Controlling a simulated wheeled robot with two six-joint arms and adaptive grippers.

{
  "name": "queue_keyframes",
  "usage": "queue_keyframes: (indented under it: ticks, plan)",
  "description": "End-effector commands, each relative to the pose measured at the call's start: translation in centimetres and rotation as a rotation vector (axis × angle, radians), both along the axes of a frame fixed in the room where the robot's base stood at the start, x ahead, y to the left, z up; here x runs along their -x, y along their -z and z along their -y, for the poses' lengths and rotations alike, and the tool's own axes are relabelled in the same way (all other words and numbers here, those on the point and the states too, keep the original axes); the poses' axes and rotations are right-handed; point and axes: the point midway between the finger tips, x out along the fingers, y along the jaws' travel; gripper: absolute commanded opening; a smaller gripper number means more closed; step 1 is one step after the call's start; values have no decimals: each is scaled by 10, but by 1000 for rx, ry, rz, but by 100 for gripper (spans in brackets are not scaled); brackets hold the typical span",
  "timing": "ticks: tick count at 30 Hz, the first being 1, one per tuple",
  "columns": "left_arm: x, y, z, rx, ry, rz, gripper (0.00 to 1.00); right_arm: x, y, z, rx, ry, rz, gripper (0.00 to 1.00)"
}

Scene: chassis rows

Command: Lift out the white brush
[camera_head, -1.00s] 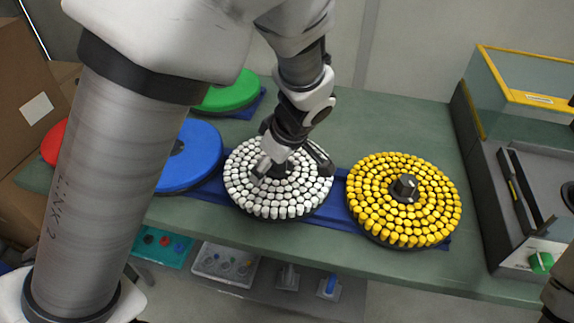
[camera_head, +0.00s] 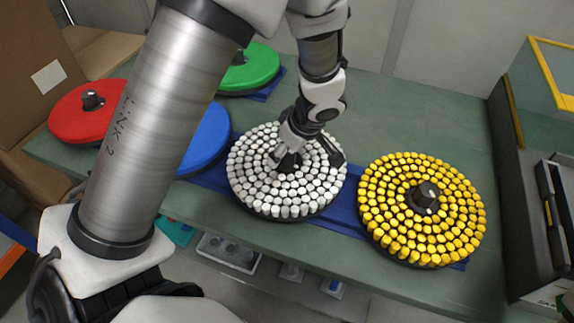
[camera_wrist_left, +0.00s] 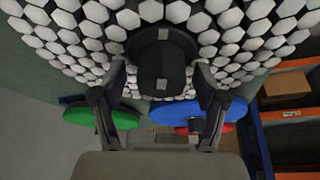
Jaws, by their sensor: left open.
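The white brush (camera_head: 247,190) is a round disc with rings of white bristle tufts, lying on a blue strip on the green table in the middle of the head view. Its dark central hub (camera_wrist_left: 160,70) shows in the left wrist view, partly hidden in the head view. My left gripper (camera_head: 307,158) is over the brush's centre, pointing down. In the left wrist view its open fingers (camera_wrist_left: 160,95) stand on either side of the hub, with gaps visible. Whether they touch the hub is not clear. My right gripper is not in view.
A yellow brush (camera_head: 385,215) lies close on the right. Blue (camera_head: 208,140), green (camera_head: 262,66) and red (camera_head: 75,122) discs lie to the left. A glass-sided machine (camera_head: 535,140) stands at the right edge. The green table (camera_head: 400,110) is clear behind the brushes.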

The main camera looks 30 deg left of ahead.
Motion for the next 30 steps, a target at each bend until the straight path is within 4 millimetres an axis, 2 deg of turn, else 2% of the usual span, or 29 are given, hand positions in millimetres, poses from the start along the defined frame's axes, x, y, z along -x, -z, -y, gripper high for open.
queue_keyframes:
  ticks: [1,5,6,7,20,26,30]
  plan:
    - [0,0,0,0,0,0,69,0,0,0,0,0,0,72]
    - [0,0,0,0,0,0,23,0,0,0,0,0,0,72]
    - [0,0,0,0,0,-1,9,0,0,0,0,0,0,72]
    - [0,0,0,0,1,-1,0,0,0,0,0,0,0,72]
    - [-1,-6,0,-1,2,2,0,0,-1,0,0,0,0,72]
    - [-1,-30,0,0,1,5,0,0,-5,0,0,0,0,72]
    - [-1,-64,0,0,0,8,0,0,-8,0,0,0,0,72]
